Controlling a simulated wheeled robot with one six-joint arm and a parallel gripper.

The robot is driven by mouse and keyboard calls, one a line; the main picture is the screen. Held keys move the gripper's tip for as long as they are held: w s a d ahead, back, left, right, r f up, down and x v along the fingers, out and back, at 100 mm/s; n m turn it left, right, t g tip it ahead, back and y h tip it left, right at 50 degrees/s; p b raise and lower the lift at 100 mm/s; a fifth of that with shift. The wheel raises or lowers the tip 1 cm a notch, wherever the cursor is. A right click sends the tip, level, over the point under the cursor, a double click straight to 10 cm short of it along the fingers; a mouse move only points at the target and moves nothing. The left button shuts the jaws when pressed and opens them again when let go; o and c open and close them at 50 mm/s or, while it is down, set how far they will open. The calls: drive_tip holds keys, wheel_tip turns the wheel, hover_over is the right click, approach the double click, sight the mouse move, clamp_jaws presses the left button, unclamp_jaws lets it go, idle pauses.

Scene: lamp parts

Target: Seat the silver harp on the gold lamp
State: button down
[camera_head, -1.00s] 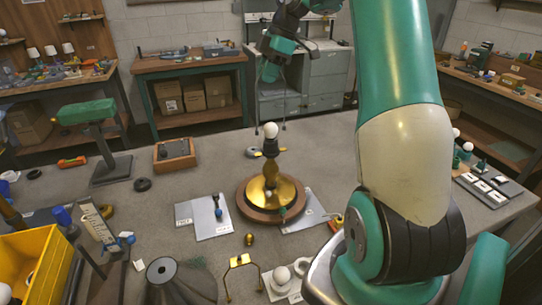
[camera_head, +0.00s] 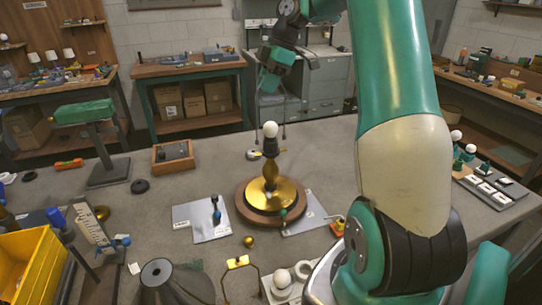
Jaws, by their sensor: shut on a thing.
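The gold lamp (camera_head: 271,188) stands upright on a round wooden base in the middle of the table. It has a dark socket, a white bulb (camera_head: 270,129) on top and small gold side arms below the socket. My gripper (camera_head: 270,82) is above and slightly behind the bulb in the picture, shut on the silver harp (camera_head: 284,116). The harp is a thin wire loop; its legs hang down, one on each side of the bulb in this view. Its lower ends are too thin to tell whether they touch the side arms. The fingertips are small and dark.
A gold harp (camera_head: 238,263) stands near the front edge, beside a grey cone (camera_head: 160,274). Light plates (camera_head: 187,224) lie beside the lamp base. A yellow bin (camera_head: 35,262) is at left front. The table behind the lamp is mostly clear. My arm covers the right.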

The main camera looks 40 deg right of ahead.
drive_tip(key=shift+f+b, duration=0.35)
drive_tip(key=shift+f, duration=0.25)
drive_tip(key=shift+f+b, duration=1.1)
drive_tip(key=shift+f, duration=0.05)
idle(1.7)
drive_tip(key=c, duration=0.9)
unclamp_jaws()
drive_tip(key=p+v, duration=1.2)
drive_tip(key=v, duration=0.5)
drive_tip(key=shift+r+p, duration=0.2)
drive_tip(key=shift+p, duration=0.2)
drive_tip(key=shift+d, duration=0.1)
